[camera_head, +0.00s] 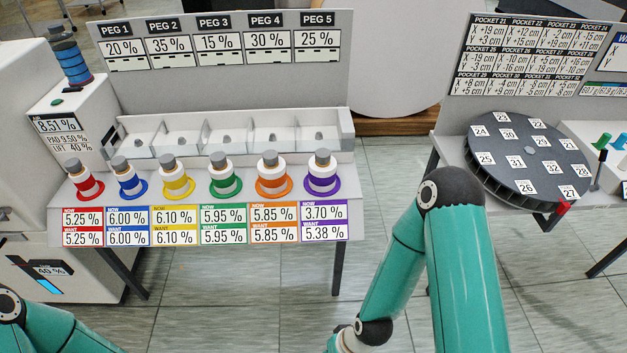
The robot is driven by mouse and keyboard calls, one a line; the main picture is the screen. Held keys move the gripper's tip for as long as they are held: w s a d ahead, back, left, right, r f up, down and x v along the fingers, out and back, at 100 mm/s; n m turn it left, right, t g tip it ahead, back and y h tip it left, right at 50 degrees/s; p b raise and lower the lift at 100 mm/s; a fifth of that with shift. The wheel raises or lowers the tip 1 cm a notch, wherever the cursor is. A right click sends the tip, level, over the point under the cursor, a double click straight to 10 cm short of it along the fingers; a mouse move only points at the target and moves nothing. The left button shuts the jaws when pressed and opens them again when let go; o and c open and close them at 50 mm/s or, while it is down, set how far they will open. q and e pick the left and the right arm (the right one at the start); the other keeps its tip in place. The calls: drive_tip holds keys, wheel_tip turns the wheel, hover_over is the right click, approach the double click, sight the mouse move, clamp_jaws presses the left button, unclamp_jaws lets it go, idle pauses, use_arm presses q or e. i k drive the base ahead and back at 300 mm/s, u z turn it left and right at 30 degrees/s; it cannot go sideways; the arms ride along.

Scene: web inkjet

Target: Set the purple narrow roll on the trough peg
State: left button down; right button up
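No purple roll shows for certain. The nearest match is a purple ring (322,184) around the base of a white, grey-capped post at the right end of the front row. The trough (345,133) is a long white bin with several compartments, each with a small grey stub peg (275,138) in it, under the signs PEG 1 to PEG 5. The stubs look bare. My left arm shows only at the bottom left corner and my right arm bends down at the lower right. Both grippers are outside the picture.
Other posts with red, blue, yellow, green and orange rings stand left of the purple one, above percentage labels. A blue banded stack (71,62) stands on the white machine at left. A dark numbered turntable (545,150) stands at right. Tiled floor lies between the stations.

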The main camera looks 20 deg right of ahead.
sight(323, 166)
drive_tip(key=z, duration=0.15)
drive_tip(key=i, duration=0.9)
drive_tip(key=u, duration=0.05)
